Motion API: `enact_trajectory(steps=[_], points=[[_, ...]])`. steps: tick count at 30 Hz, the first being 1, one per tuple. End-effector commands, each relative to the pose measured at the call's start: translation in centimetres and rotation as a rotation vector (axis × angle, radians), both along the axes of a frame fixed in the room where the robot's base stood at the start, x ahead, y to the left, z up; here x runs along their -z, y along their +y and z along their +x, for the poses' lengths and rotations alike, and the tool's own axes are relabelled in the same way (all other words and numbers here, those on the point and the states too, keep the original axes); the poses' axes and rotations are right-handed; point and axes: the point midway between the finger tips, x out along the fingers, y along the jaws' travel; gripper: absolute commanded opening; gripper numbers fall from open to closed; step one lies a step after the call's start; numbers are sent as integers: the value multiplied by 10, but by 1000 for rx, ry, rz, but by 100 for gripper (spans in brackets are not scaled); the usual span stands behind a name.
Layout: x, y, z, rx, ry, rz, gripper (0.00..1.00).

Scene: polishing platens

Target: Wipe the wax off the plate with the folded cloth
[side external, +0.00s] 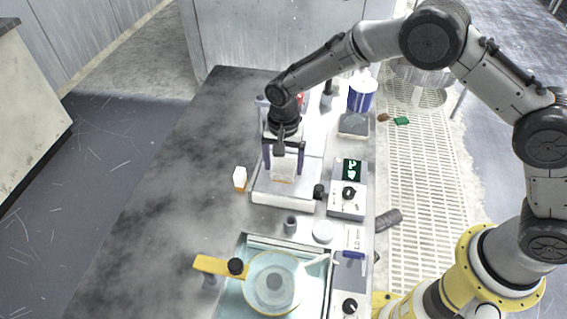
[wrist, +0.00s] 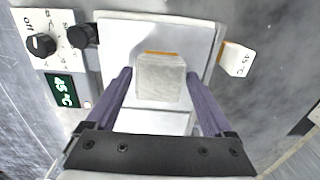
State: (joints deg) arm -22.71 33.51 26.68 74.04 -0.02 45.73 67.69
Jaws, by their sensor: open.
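A pale, block-shaped piece that looks like the folded cloth (side external: 283,167) is between my gripper's fingers, over the white plate (side external: 263,182). In the wrist view the cloth (wrist: 161,82) is pale grey with an orange strip along its far edge; I cannot tell if the orange is wax. My gripper (side external: 284,172) is open, with one purple finger on each side of the cloth. In the wrist view the fingers of my gripper (wrist: 160,76) stand close to its sides. The plate's surface (wrist: 118,58) is smooth and white; the part under the cloth is hidden.
A control box (side external: 347,197) with a green display stands right of the plate. A small white-and-orange label block (side external: 240,178) stands left of it. A basin with a round pale-blue platen (side external: 274,282) is at the front. A blue-and-white can (side external: 362,93) stands behind. The dark bench at left is clear.

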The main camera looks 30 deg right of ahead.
Motion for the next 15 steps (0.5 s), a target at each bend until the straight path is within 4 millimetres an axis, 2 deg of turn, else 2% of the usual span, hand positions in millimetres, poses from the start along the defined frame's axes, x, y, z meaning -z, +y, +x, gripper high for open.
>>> enact_trajectory(steps=[2, 12, 15], points=[[0, 0, 0, 0, 0, 0, 83], [0, 0, 0, 0, 0, 0, 21], [-1, 0, 0, 0, 0, 0, 19]])
